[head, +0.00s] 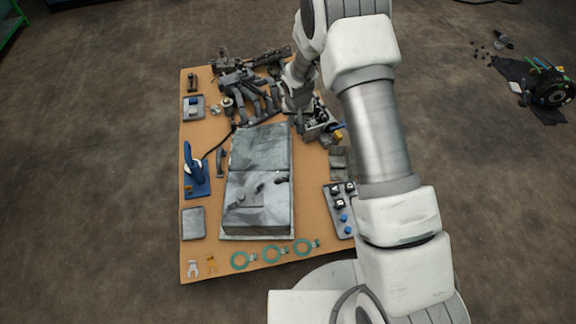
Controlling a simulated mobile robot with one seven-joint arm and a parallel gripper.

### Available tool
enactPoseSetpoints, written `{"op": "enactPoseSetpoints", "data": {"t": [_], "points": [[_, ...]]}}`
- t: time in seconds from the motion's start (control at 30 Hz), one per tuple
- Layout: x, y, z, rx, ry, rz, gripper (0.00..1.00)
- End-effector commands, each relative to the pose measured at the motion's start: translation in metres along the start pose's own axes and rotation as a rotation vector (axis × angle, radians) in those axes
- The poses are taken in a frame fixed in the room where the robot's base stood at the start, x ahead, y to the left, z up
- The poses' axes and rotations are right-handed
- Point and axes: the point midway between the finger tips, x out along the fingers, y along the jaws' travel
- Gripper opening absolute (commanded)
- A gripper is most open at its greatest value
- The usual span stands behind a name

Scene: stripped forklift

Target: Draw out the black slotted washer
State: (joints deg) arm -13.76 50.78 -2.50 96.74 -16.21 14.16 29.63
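I cannot make out the black slotted washer for sure in the head view; it may be too small, or hidden by my arm or among the dark parts. My gripper (296,110) is at the back right of the board, over the left side of a grey open box (317,131) with dark parts in it. The fingertips are small and dark against the clutter, so I cannot tell whether they are open or shut, or whether they touch anything.
A brown board (208,225) carries a large grey metal block (258,204), dark linked parts (245,85), a blue stand (196,176) and a tray with black and blue pieces (337,213). Teal rings (273,254) lie along the front edge. My arm crosses the board's right side.

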Motion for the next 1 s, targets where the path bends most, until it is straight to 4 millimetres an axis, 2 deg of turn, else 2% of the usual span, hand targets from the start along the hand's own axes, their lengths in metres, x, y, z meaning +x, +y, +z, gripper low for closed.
{"op": "enactPoseSetpoints", "data": {"t": [0.03,0.1,0.2,0.3,0.4,0.5,0.77,1.0], "points": [[0.032,-0.005,0.013,-0.006,-0.012,0.000,0.28],[0.064,-0.011,0.024,-0.008,-0.018,-0.005,0.28],[0.105,-0.019,0.042,-0.014,-0.028,-0.010,0.28],[0.138,-0.024,0.058,-0.017,-0.035,-0.016,0.28],[0.160,-0.029,0.070,-0.021,-0.040,-0.021,0.28],[0.173,-0.031,0.078,-0.023,-0.043,-0.024,0.28],[0.200,-0.032,0.083,-0.021,-0.045,-0.026,0.28],[0.247,-0.033,0.086,-0.021,-0.045,-0.026,0.28]]}}
